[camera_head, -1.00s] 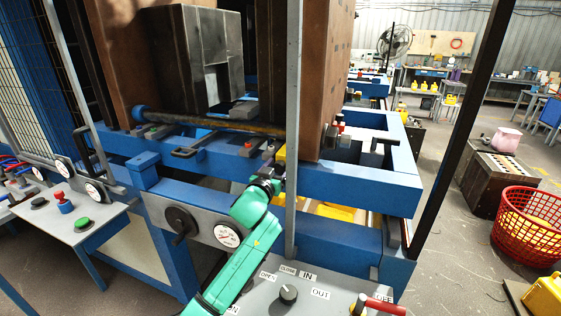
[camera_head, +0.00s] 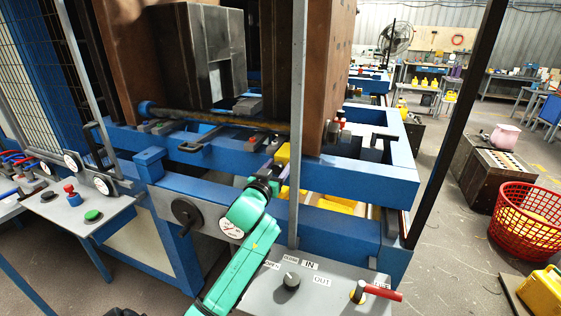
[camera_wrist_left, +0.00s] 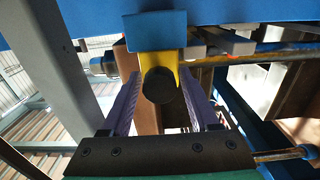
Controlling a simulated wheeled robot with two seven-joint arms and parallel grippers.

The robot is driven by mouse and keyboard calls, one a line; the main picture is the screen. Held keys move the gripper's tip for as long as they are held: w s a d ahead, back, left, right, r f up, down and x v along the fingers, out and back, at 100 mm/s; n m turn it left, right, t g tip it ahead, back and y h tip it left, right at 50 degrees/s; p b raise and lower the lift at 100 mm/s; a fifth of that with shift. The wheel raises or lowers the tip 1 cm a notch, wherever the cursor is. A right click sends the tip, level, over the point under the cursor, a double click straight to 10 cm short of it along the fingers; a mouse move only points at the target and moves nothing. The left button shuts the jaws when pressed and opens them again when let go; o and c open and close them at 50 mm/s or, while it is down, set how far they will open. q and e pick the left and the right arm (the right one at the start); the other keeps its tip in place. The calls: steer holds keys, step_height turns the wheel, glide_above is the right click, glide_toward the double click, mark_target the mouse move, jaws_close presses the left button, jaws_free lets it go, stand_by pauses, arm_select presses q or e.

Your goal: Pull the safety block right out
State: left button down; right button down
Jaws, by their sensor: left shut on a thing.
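The safety block appears to be the yellow block (camera_head: 283,153) at the blue front beam of the machine. In the left wrist view it shows as a yellow piece (camera_wrist_left: 170,57) with a round black knob (camera_wrist_left: 159,86) facing me. My left gripper (camera_head: 277,168) reaches up to it from below on the green arm. In the wrist view its purple fingers (camera_wrist_left: 160,98) stand on both sides of the knob, shut on the block. The exact contact is hard to see. A blue part (camera_wrist_left: 155,30) covers the block's top in that view.
A grey upright post (camera_head: 298,130) stands just right of the left gripper. A control panel (camera_head: 325,293) with a black knob and a red-handled lever (camera_head: 382,292) lies in front. A handwheel (camera_head: 186,212) is left of my arm. A red basket (camera_head: 527,222) stands on the floor at right.

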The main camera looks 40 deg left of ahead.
arm_select(q)
steer(key=shift+s+d+f, duration=0.1)
steer(key=shift+s+f, duration=0.05)
steer(key=shift+s, duration=0.05)
steer(key=shift+c, duration=2.2)
jaws_free()
arm_select(e)
steer(key=shift+s+d, duration=0.1)
steer(key=shift+d, duration=0.05)
arm_select(q)
steer(key=shift+s+d+f+b, duration=0.1)
steer(key=shift+s+d+b, duration=0.15)
steer(key=shift+s, duration=0.35)
steer(key=b+v, duration=0.2)
steer(key=v, duration=1.1)
steer(key=shift+s, duration=0.25)
arm_select(e)
step_height(320, 180, down, 3)
steer(key=shift+r, duration=0.2)
